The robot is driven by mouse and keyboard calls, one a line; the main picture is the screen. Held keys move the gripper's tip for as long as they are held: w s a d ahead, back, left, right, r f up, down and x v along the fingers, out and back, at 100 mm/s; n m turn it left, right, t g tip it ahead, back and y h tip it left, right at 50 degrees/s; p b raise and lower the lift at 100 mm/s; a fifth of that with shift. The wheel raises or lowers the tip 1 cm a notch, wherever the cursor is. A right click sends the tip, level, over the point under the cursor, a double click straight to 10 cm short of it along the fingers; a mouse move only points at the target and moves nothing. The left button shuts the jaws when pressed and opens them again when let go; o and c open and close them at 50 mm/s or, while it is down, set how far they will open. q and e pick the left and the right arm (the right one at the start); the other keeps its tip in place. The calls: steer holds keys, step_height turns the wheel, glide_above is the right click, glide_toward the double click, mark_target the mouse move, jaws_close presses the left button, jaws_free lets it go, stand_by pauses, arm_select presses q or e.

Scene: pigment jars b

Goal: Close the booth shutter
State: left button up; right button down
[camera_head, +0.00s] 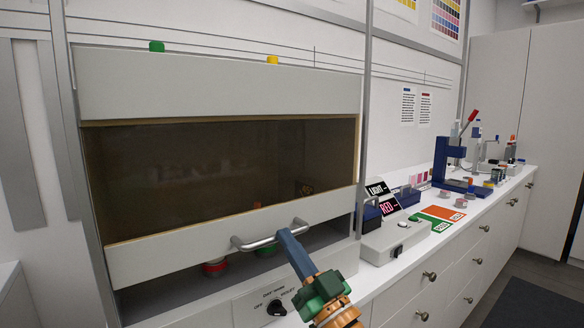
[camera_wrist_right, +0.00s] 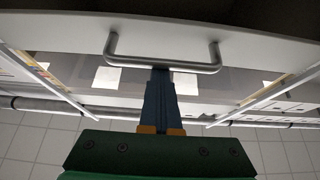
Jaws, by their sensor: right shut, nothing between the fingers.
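The booth shutter (camera_head: 200,235) is a pale frame around a dark see-through pane (camera_head: 225,165). Its lower bar stands above the booth floor with an open gap below. A grey bar handle (camera_head: 250,243) sits on that lower bar, and it also shows in the right wrist view (camera_wrist_right: 190,67). My right gripper (camera_head: 285,236) has its blue fingers shut and empty, with the tips at the handle's right part in the head view. In the right wrist view the fingertips (camera_wrist_right: 160,72) meet or overlap the handle's middle; contact is unclear. My left gripper is out of view.
A red-banded jar (camera_head: 214,267) shows in the gap under the shutter. A control panel with a black knob (camera_head: 277,308) is below the booth. On the right, the counter holds a grey box (camera_head: 392,238), a colored mat (camera_head: 442,213) and a blue press (camera_head: 447,160).

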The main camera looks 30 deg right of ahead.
arm_select(q)
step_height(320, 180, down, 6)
steer(key=b, duration=0.4)
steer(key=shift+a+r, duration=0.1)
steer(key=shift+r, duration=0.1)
arm_select(e)
step_height(320, 180, down, 8)
steer(key=shift+w+r, duration=0.1)
